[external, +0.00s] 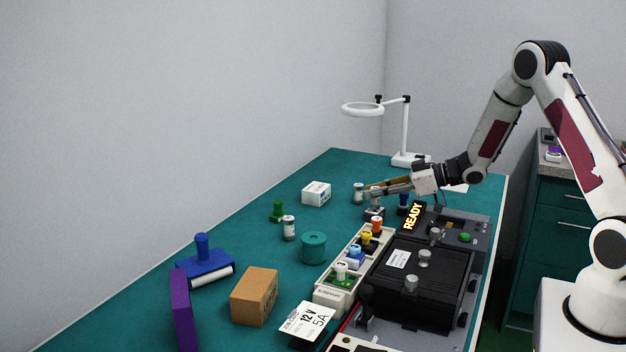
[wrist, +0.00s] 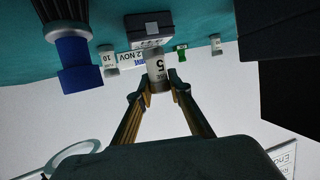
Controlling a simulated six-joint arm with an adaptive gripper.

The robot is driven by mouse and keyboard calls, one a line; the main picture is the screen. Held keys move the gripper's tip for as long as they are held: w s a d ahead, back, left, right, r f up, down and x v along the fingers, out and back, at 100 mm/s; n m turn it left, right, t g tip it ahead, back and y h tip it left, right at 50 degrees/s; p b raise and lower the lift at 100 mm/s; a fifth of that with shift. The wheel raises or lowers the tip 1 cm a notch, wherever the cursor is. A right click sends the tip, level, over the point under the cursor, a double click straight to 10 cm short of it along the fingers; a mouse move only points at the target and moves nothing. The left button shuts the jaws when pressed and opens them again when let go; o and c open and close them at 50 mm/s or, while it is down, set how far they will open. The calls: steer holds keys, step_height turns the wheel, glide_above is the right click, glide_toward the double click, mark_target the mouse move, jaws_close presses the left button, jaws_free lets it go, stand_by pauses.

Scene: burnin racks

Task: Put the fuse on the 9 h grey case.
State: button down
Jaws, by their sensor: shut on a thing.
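My gripper (external: 370,190) reaches in from the right over the back part of the green bench. In the wrist view my gripper (wrist: 159,92) is shut on a fuse (wrist: 158,70), a pale grey cylinder marked 5. A small dark grey case (wrist: 150,24) lies just beyond the fuse there, and the fuse overlaps its edge in the picture.
Another fuse (external: 358,192), marked 10 in the wrist view (wrist: 109,60), stands close beside my fingers. A blue-knobbed piece (external: 403,202) and the black READY rack (external: 425,280) are right.

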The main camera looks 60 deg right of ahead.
steer(key=shift+f, duration=0.3)
steer(key=c, duration=1.8)
jaws_free()
steer(key=shift+c, duration=0.2)
steer(key=shift+r, duration=0.1)
steer(key=shift+s+r, duration=0.1)
steer(key=v, duration=1.1)
steer(key=shift+s, duration=0.35)
steer(key=shift+r, duration=0.15)
